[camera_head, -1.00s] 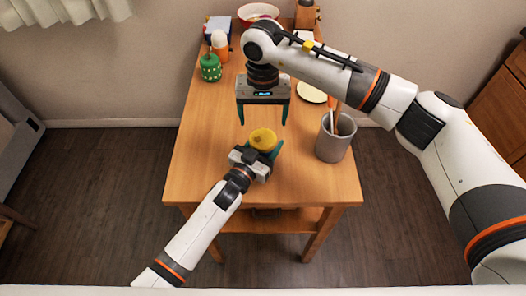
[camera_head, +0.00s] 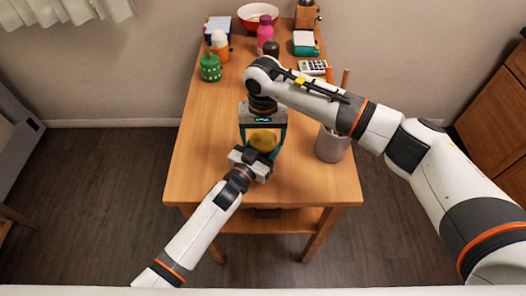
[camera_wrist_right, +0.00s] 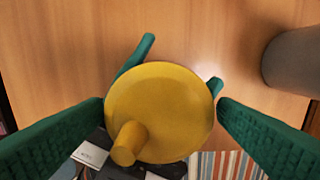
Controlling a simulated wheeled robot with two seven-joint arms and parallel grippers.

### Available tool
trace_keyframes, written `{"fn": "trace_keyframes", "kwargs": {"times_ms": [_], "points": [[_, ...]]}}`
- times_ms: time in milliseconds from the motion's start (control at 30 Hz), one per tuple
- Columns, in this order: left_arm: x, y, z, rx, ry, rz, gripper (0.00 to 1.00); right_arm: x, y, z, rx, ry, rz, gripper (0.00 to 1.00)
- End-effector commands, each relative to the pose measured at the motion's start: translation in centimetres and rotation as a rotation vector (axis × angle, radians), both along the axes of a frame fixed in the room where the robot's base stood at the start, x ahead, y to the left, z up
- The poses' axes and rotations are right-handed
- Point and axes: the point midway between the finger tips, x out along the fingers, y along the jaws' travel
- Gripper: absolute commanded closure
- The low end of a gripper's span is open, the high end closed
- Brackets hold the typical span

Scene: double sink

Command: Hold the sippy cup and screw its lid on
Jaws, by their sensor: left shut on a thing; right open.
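The sippy cup's yellow lid (camera_head: 263,140) is near the front middle of the table. In the right wrist view the round lid (camera_wrist_right: 165,100) shows from above, its spout towards the lower left. The cup body is hidden under the lid. My left gripper (camera_head: 262,152) is shut on the cup, reaching in from the front; its green fingers also show beyond the lid in the right wrist view. My right gripper (camera_wrist_right: 160,112) is open and points down over the lid, one finger on each side, with no clear contact visible.
A grey utensil holder (camera_head: 332,146) stands to the right on the wooden table (camera_head: 200,150). At the back are a green spotted object (camera_head: 210,68), a pink bottle (camera_head: 265,30), a calculator (camera_head: 313,67) and a bowl (camera_head: 258,9). The table's left side is clear.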

Motion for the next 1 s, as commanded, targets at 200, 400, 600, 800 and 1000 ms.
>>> {"fn": "trace_keyframes", "kwargs": {"times_ms": [200, 400, 600, 800, 1000], "points": [[0.0, 0.01, -0.04, 0.001, 0.001, 0.0, 1.0, 0.03, 0.02, -0.3, 0.001, -0.002, 0.001, 0.18], [0.0, 0.01, -0.04, 0.001, 0.001, 0.0, 1.0, 0.02, 0.03, -0.29, 0.0, -0.001, 0.001, 0.31], [0.0, 0.01, -0.04, 0.001, 0.001, 0.0, 1.0, 0.02, 0.02, -0.28, 0.0, -0.001, 0.001, 0.63], [0.0, 0.02, -0.03, 0.001, 0.001, 0.0, 1.0, 0.02, 0.0, -0.27, 0.0, -0.001, -0.118, 0.63], [0.01, 0.03, -0.04, 0.001, 0.001, 0.001, 1.0, 0.03, -0.04, -0.27, -0.002, -0.002, -0.545, 0.63]]}}
